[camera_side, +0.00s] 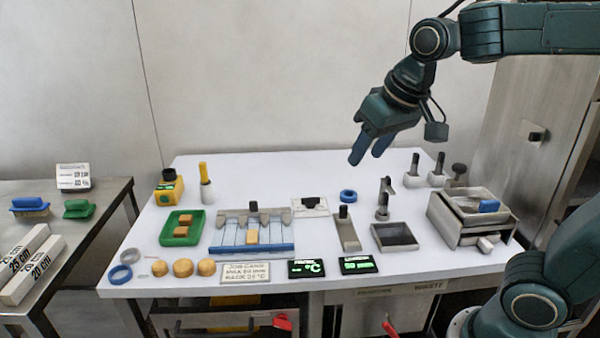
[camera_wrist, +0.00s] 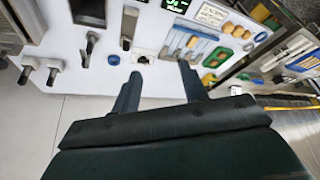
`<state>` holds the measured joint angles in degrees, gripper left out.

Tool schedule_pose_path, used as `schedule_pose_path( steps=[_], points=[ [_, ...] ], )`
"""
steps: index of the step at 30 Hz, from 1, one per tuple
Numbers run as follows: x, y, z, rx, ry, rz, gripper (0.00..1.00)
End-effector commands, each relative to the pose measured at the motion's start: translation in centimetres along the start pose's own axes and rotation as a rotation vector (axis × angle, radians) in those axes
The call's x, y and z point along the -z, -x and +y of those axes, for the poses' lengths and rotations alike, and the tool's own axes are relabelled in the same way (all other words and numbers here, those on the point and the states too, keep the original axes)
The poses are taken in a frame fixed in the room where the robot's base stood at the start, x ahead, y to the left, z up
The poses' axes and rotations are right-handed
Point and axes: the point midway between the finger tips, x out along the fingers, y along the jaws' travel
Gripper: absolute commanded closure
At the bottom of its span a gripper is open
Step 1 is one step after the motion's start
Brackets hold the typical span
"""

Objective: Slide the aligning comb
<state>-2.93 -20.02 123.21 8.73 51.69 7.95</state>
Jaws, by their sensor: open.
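The aligning comb (camera_side: 275,214), a grey scalloped bar with an upright black knob (camera_side: 253,207), lies across the back of the wire mesh (camera_side: 228,234). The mesh has a blue bar (camera_side: 262,249) along its front edge. One tan piece (camera_side: 252,237) sits on the mesh in front of the comb. My gripper (camera_side: 368,157) is open and empty, high above the back of the table, to the right of the comb and apart from it. In the wrist view, my two blue fingers (camera_wrist: 159,88) are spread, with the mesh (camera_wrist: 197,48) beyond them.
Displays (camera_side: 306,269) line the front.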

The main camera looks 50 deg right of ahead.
Motion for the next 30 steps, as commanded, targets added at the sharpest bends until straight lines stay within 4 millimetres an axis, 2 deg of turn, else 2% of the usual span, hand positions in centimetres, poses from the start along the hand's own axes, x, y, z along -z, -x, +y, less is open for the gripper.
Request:
schedule_pose_path(
  steps=[3,14,21,30],
  points=[
    [2.8,-1.1,-0.6,-0.020,-0.044,-0.012,0.56],
    [10.1,-5.5,-2.7,-0.081,-0.180,-0.032,0.56],
    [14.2,-9.6,-4.3,-0.125,-0.270,-0.041,0.56],
    [17.9,-15.9,-6.5,-0.183,-0.380,-0.046,0.56]
  ],
)
